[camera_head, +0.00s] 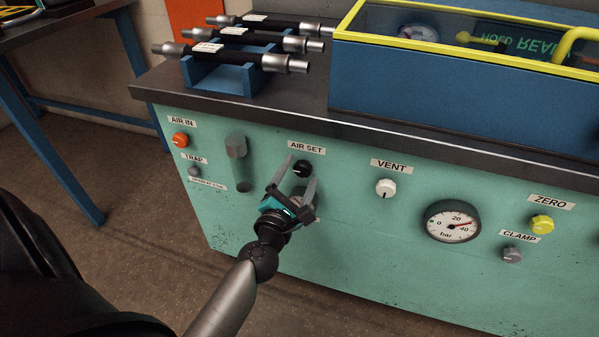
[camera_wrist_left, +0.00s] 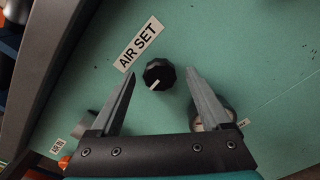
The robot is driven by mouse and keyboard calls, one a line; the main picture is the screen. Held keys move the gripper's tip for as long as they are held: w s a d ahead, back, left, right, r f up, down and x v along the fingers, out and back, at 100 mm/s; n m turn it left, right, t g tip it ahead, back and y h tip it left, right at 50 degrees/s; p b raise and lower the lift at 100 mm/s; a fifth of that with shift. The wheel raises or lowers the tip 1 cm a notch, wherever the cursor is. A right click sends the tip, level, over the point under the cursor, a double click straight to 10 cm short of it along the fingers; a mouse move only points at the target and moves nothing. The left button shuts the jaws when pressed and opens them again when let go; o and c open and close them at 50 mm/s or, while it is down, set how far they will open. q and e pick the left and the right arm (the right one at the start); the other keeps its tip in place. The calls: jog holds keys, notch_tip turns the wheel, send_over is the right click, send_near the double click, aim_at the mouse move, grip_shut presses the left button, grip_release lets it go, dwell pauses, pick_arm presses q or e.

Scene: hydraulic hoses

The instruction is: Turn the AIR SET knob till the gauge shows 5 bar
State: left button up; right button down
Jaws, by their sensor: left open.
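The black AIR SET knob (camera_head: 302,168) is on the green panel under its label. In the left wrist view the knob (camera_wrist_left: 159,74) has a white pointer mark directed to the lower left. My left gripper (camera_head: 301,170) is open, with its two fingers on either side of the knob; gaps show between them in the left wrist view, and I cannot tell how far the tips are from the panel. A round dial-like part (camera_wrist_left: 211,121) is mostly hidden behind a finger, its reading unreadable. A bar gauge (camera_head: 452,221) marked 0, 20, 40 has a red needle toward 40. My right gripper is not seen.
A white VENT knob (camera_head: 385,188), a yellow ZERO knob (camera_head: 542,224) and a grey CLAMP knob (camera_head: 512,254) are to the right. An orange AIR IN knob (camera_head: 180,140) and a grey cylinder (camera_head: 238,163) are to the left. Hoses (camera_head: 240,57) lie on a blue rack above.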

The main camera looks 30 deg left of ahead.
pick_arm(q)
jog(key=shift+w, duration=0.15)
grip_shut()
dwell(0.7)
